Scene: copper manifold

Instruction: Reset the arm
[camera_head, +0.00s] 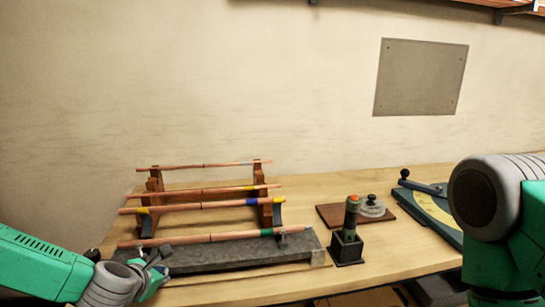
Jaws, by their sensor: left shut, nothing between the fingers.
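My left gripper (160,267) is at the lower left of the head view, shut and empty, beside the left end of the grey stone-like base (240,254). A copper pipe (195,239) with a green band lies along that base, just above my gripper in the picture. My right arm (490,200) fills the right edge, with its grey joint and green links showing. Its gripper is not in the picture.
Behind the base, a wooden rack (266,205) carries several copper pipes with coloured bands.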

